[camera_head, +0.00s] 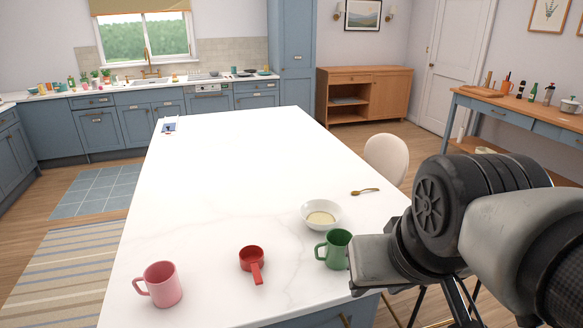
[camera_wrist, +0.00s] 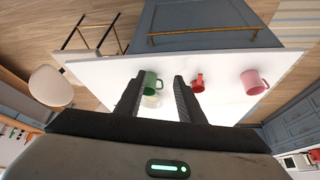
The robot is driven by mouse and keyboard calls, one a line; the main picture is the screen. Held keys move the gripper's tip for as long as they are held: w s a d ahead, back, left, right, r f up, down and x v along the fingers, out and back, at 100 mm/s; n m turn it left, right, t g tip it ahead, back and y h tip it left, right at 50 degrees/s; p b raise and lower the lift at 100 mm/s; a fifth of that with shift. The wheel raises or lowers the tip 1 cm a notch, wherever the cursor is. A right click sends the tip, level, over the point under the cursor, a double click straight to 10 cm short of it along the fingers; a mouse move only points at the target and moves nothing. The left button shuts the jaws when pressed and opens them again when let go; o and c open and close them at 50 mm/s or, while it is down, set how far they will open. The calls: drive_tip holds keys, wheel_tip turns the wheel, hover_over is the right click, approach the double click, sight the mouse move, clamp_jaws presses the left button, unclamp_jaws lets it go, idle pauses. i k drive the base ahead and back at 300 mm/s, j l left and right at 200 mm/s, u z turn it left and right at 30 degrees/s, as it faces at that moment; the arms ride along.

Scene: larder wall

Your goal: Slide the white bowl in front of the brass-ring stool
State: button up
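The white bowl (camera_head: 333,213) stands upright on the white island top near its right edge, with something pale yellow inside. In the wrist view the bowl (camera_wrist: 153,102) shows partly behind the green mug. Black legs with a brass-coloured bar (camera_wrist: 90,38), seemingly the brass-ring stool, show at the top left of the wrist view; its seat is not clear. In the head view my arm partly covers similar dark legs (camera_head: 460,306). My gripper (camera_wrist: 158,76) is open and empty, its fingers apart, with the green mug and bowl beyond them.
The green mug (camera_head: 336,249) stands just in front of the bowl. A red scoop (camera_head: 252,260) and pink mug (camera_head: 162,284) stand further left. A brass spoon (camera_head: 365,191) lies behind the bowl, near a white chair (camera_head: 387,157). The island's middle is clear.

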sight(319, 215)
drive_tip(key=i+l+u, duration=0.2)
drive_tip(key=l, duration=0.25)
drive_tip(key=i+l+u, duration=0.1)
drive_tip(key=l+u, duration=0.15)
drive_tip(key=l, duration=0.2)
drive_tip(key=i+l+u, duration=0.2)
drive_tip(key=l, duration=0.25)
drive_tip(key=l+u, duration=0.2)
drive_tip(key=l, duration=0.25)
drive_tip(key=k, duration=0.05)
